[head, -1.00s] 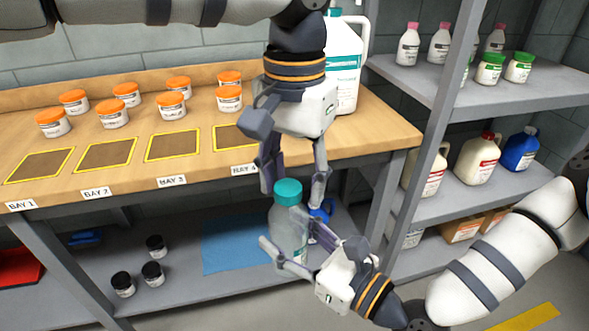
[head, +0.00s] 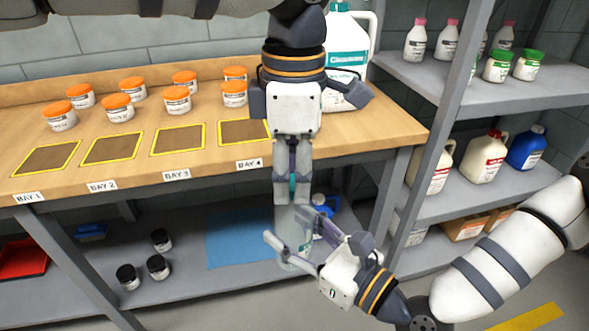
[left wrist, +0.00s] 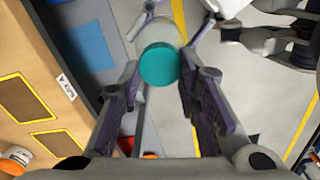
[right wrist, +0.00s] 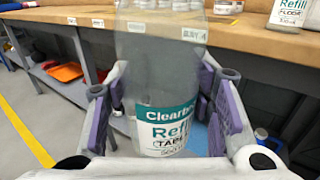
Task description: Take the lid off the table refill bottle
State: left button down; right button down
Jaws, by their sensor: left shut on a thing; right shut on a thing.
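The table refill bottle (head: 291,248) is clear with a white-and-teal label, which reads "Refill" and "TABLE" in the right wrist view (right wrist: 165,132). It stands upright in front of the workbench, held in the air. Its teal lid (left wrist: 160,64) sits on its top end; in the head view only a sliver of the lid (head: 292,184) shows between fingers. My left gripper (head: 292,198) points down from above, shut on the lid. My right gripper (head: 287,227) reaches in from the right, shut on the bottle's body.
The wooden workbench (head: 380,140) lies just behind, with orange-lidded jars (head: 117,107) and a large white jug (head: 346,55). A lower shelf (head: 190,285) holds black-lidded jars (head: 158,267) and a blue mat (head: 235,242). A shelving rack (head: 440,205) with bottles stands right.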

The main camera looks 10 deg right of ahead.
pick_arm(q)
jog(key=n, duration=0.7)
jog(key=shift+n, duration=0.3)
pick_arm(e)
jog(key=shift+s+a, duration=0.15)
jog(key=shift+a, duration=0.05)
pick_arm(q)
jog(key=n, duration=0.3)
jog(key=shift+s+r+n, duration=0.1)
jog(key=shift+s+n, duration=0.05)
jog(key=shift+n, duration=0.25)
jog(key=n, duration=0.3)
jog(key=shift+n, duration=0.3)
jog(key=n, duration=0.3)
jog(key=shift+s+n, duration=0.1)
jog(key=shift+n, duration=0.2)
jog(key=n, duration=0.4)
jog(key=shift+d, duration=0.15)
pick_arm(e)
jog(key=shift+d, duration=0.1)
pick_arm(q)
jog(key=n, duration=0.5)
jog(key=shift+d, duration=0.1)
jog(key=shift+s+n, duration=0.1)
jog(key=shift+n, duration=0.9)
pick_arm(e)
jog(key=shift+d, duration=0.1)
pick_arm(q)
jog(key=shift+r, duration=0.1)
